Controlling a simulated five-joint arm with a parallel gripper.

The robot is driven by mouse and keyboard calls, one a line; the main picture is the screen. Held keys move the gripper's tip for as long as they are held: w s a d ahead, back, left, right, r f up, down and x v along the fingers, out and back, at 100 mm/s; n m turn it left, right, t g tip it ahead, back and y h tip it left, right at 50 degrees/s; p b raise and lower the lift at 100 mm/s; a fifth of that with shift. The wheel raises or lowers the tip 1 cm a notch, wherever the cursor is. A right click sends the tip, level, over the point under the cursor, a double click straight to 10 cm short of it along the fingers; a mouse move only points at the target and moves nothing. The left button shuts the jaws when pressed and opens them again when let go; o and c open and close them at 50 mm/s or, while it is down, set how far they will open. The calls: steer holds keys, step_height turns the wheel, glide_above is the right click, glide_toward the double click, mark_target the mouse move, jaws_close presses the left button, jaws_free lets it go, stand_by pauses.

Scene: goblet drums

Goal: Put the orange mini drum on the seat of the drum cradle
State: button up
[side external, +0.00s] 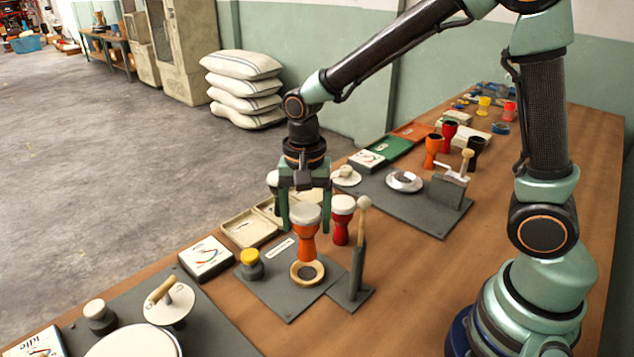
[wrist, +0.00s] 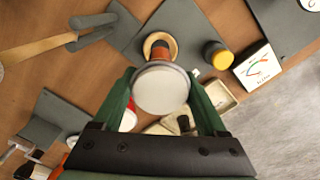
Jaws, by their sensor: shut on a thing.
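The orange mini drum (side external: 307,243) has a pale round head and stands upright between the green fingers of my gripper (side external: 305,222). My gripper is shut on it. In the wrist view its pale head (wrist: 161,90) fills the space between the fingers (wrist: 160,82), hiding most of its body. The drum cradle is a grey plate (side external: 283,300) with a round wooden ring seat (side external: 318,277). The drum's foot is over the ring in the side view; I cannot tell whether it touches. In the wrist view the ring (wrist: 149,40) shows just beyond the drum.
A red drum (side external: 341,228) stands close beside the held drum. A mallet in a grey stand (side external: 357,268) is to the right. A yellow-topped grey knob (side external: 250,265) is on the plate's left. An open box (side external: 240,232) and a meter card (side external: 206,258) lie nearby.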

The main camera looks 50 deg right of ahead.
mark_target(307, 240)
steer(key=shift+f, duration=2.5)
steer(key=shift+f, duration=0.1)
steer(key=o, duration=1.3)
step_height(307, 240, up, 12)
steer(key=shift+f, duration=0.1)
steer(key=shift+r, duration=0.3)
steer(key=shift+s+d+r+n+t, duration=0.95)
steer(key=shift+s+d+n, duration=0.4)
steer(key=shift+n, duration=0.35)
steer(key=shift+s+d+r+n+t, duration=0.9)
steer(key=shift+s+d+n, duration=0.4)
steer(key=shift+n, duration=0.4)
steer(key=shift+s+d+r+n+t, duration=0.9)
steer(key=shift+s+d+n, duration=0.45)
steer(key=shift+n, duration=0.35)
